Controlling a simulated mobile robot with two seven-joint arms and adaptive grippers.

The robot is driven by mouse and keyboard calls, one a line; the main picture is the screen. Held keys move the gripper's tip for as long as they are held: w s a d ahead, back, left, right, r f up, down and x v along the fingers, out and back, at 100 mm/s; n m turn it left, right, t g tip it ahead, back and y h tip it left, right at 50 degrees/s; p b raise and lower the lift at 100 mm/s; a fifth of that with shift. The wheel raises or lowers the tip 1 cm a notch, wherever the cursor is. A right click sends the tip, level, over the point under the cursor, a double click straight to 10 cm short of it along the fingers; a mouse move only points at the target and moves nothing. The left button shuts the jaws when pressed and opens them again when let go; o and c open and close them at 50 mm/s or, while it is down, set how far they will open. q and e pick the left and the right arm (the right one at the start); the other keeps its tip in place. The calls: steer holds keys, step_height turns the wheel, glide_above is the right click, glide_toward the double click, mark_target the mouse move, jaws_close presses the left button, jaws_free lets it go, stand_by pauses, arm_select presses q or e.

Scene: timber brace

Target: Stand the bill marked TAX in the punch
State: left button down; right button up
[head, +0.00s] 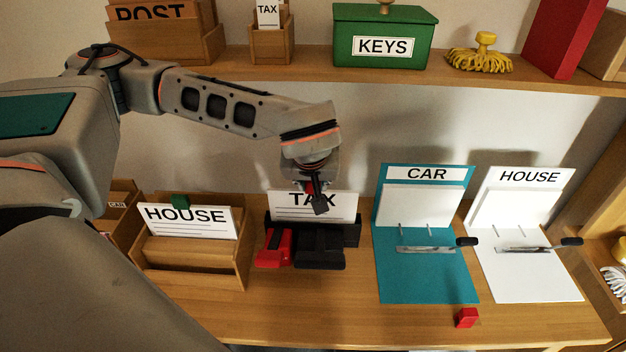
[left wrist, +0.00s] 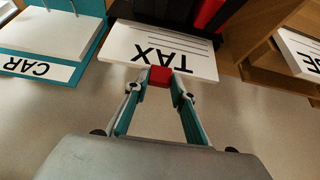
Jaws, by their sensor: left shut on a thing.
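The TAX bill (head: 342,207) is a white card with a red tab (left wrist: 159,76) on its top edge. My left gripper (head: 317,197) reaches over it from above. In the left wrist view the fingers (left wrist: 159,82) are shut on the red tab. The bill (left wrist: 193,62) is upright at the back of the punch (head: 338,236), which is black with a red part at its left front. The bill's lower edge is hidden by the punch, so I cannot tell how it is seated. My right gripper is not in view.
A wooden holder (head: 243,273) with a HOUSE bill (head: 212,222) stands left of the punch. A teal CAR clipboard (head: 427,281) and a white HOUSE clipboard (head: 530,280) stand right. A red block (head: 466,318) lies in front. A shelf (head: 345,77) runs above.

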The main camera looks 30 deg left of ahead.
arm_select(q)
steer(key=shift+f, duration=0.25)
steer(key=c, duration=1.6)
jaws_free()
steer(key=shift+o, duration=0.4)
steer(key=o, duration=0.4)
step_height(320, 180, up, 8)
steer(key=p, duration=0.5)
steer(key=shift+p, duration=0.4)
